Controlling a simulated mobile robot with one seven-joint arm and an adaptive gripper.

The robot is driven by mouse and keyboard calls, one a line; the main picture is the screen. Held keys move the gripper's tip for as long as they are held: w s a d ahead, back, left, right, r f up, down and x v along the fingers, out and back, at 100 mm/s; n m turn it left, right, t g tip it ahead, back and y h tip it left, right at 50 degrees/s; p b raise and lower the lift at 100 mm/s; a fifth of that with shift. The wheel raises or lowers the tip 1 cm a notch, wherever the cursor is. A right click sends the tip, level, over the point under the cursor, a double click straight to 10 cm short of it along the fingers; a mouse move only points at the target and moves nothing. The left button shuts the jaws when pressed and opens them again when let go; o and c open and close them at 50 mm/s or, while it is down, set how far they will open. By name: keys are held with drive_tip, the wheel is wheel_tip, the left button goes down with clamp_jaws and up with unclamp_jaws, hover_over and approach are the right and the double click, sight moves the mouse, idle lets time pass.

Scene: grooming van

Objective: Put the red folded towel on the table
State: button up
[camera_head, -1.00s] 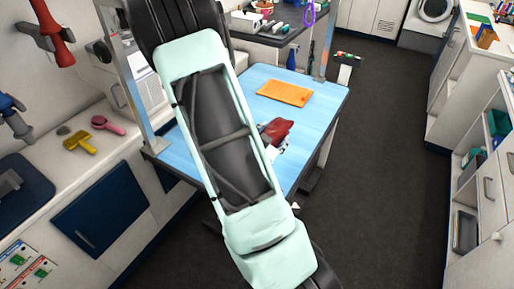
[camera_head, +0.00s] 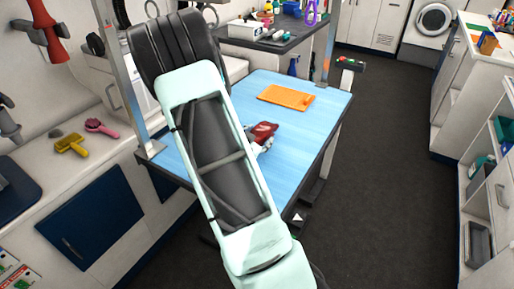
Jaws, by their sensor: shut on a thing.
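The red folded towel (camera_head: 264,132) shows just past the right edge of my arm, over the blue-topped table (camera_head: 310,125). My gripper (camera_head: 262,146) is mostly hidden behind my arm; its visible grey part is at the towel, and it is shut on the towel. I cannot tell whether the towel touches the tabletop or is held above it.
Metal posts (camera_head: 124,75) rise at the table's left corner and far side. The left counter holds a yellow brush (camera_head: 71,145) and a pink brush (camera_head: 101,127). The tabletop right of the red towel is bare. Dark floor (camera_head: 385,170) lies open to the right.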

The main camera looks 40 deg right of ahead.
drive_tip(key=shift+w+d+f+b, duration=0.1)
drive_tip(key=shift+w+f+b, duration=0.15)
drive_tip(key=shift+f+b, duration=0.6)
drive_tip(key=shift+w+f+b, duration=0.2)
drive_tip(key=shift+f+b, duration=0.15)
drive_tip(key=shift+f, duration=0.85)
drive_tip(key=shift+f, duration=0.15)
drive_tip(key=o, duration=1.2)
drive_tip(key=shift+c, duration=0.2)
drive_tip(key=shift+r, duration=0.2)
drive_tip(key=p+v, duration=0.1)
drive_tip(key=v, duration=1.1)
drive_tip(key=shift+f, duration=0.1)
